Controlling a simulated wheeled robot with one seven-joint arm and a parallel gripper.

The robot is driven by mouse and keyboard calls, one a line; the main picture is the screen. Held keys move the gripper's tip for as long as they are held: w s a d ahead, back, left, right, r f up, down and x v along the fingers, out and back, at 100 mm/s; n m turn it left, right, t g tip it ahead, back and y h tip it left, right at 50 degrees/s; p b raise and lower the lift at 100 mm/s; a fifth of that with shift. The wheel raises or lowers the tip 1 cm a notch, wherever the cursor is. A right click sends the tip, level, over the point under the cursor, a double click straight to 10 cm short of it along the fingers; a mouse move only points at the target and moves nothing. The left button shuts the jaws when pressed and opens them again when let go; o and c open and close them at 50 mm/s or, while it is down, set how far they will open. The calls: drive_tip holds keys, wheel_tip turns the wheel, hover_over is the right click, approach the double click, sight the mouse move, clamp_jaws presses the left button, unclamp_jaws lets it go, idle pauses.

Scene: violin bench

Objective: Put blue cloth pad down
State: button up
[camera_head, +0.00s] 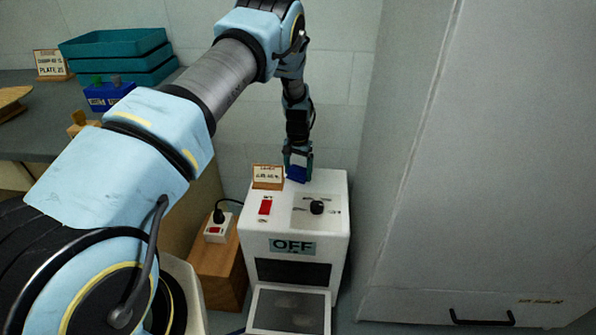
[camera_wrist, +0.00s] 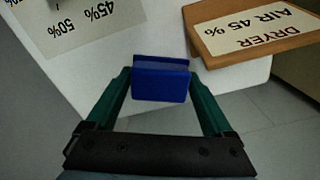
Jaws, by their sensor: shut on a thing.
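The blue cloth pad (camera_wrist: 160,86) is a small blue block between the two green fingers of my gripper (camera_wrist: 161,92) in the wrist view. My gripper is shut on it. In the head view, my gripper (camera_head: 298,162) points down at the back of the white dryer's top, and the blue pad (camera_head: 298,174) shows at its fingertips. The pad is over or on the white dryer (camera_head: 335,190); I cannot tell whether it touches the top.
A wooden sign reading "DRYER AIR 45 %" (camera_wrist: 258,30) stands close beside the gripper. The dryer top also has a red switch (camera_head: 265,207) and a black knob (camera_head: 317,207). Teal trays (camera_head: 115,52) and a blue box (camera_head: 108,95) stand on the left bench. A grey cabinet (camera_head: 490,150) is at right.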

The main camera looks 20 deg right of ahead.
drive_tip(key=shift+f, duration=0.3)
drive_tip(key=shift+f, duration=0.15)
drive_tip(key=o, duration=0.9)
